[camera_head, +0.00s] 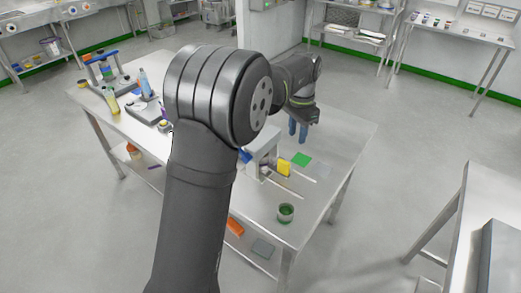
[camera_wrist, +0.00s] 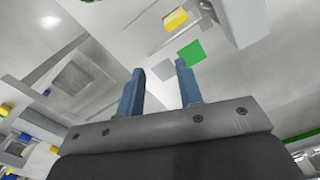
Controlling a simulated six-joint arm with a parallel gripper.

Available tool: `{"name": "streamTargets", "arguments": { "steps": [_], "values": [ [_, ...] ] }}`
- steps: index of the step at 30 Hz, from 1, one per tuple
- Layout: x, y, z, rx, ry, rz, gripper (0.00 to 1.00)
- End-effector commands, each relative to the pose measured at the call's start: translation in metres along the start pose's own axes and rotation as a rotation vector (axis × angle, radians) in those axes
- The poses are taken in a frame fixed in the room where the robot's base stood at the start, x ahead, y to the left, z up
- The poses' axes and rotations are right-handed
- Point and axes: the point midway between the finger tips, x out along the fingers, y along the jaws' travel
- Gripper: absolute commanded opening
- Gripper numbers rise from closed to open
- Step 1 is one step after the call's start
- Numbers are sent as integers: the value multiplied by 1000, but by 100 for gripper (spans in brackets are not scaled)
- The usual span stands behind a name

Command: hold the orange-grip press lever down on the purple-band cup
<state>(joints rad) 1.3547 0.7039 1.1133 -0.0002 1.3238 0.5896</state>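My gripper (camera_head: 298,130) is above the right part of the steel table, its two blue fingers pointing down. In the wrist view the fingers of my gripper (camera_wrist: 157,66) are apart with nothing between them. A press-like frame with a blue bar (camera_head: 104,56) stands at the table's far left end, well away from my gripper. Small orange parts show by it, but I cannot tell which is the lever grip. A small purple spot (camera_head: 164,114) shows beside my arm; it may be the cup's band. A purple spot also shows in the wrist view (camera_wrist: 47,91). My arm hides the table's middle.
A green square (camera_head: 301,159) and a yellow block (camera_head: 284,169) beside a grey fixture lie near my gripper. A green cup (camera_head: 286,212) stands at the front edge. A blue bottle (camera_head: 145,82) and a yellow bottle (camera_head: 112,103) stand left. The right tabletop has free room.

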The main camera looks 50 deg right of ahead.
Motion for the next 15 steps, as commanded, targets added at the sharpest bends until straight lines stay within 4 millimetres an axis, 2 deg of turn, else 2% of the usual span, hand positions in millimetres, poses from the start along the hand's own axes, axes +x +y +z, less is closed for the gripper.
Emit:
{"name": "streamTargets", "arguments": {
  "steps": [1,4,5,8,15],
  "values": [
    [-1,-1,1,-2,1,-1,23],
    [-6,-8,7,-19,13,-9,3],
    [-10,-12,11,-29,20,-15,0],
    [-28,-31,32,-79,55,-42,0],
    [-81,-83,107,-247,167,-142,0]
  ]
}}
